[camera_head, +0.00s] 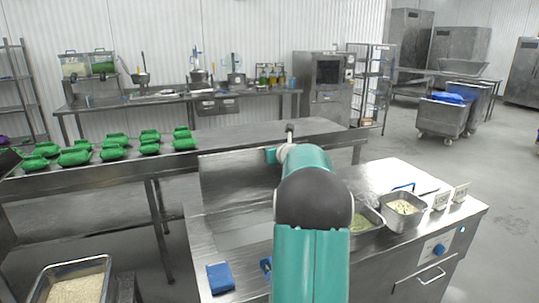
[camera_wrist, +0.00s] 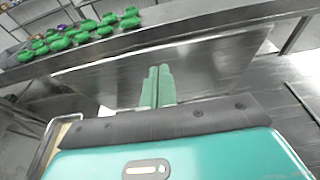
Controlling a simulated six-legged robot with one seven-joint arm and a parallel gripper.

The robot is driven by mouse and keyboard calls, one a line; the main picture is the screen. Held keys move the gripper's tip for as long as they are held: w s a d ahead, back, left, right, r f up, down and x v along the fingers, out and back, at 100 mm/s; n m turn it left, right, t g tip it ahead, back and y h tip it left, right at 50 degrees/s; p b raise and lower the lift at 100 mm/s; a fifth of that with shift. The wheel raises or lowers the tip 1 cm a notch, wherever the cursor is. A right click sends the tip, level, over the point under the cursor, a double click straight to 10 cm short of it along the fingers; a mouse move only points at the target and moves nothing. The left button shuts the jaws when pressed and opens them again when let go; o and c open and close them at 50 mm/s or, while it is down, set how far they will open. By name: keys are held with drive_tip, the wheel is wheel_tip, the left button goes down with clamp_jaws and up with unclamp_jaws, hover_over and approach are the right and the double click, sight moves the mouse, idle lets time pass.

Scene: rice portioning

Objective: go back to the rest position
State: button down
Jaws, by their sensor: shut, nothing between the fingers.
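My gripper (camera_wrist: 158,74) shows in the wrist view, its two green fingers side by side, shut and empty. It hangs in free air above the metal counter, touching nothing that I can see. In the head view my teal arm is raised over the middle of the steel counter and points toward the back; the arm hides most of the gripper there.
The steel counter (camera_head: 225,235) holds a blue block (camera_head: 220,277) and metal pans of food (camera_head: 404,206) at right. A rice tray (camera_head: 78,290) is at lower left.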

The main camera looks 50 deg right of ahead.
drive_tip(key=s+a+r, duration=0.1)
drive_tip(key=s, duration=0.1)
drive_tip(key=s+a+r, duration=0.1)
drive_tip(key=r, duration=0.1)
drive_tip(key=shift+s+a+r, duration=0.2)
drive_tip(key=shift+s, duration=0.15)
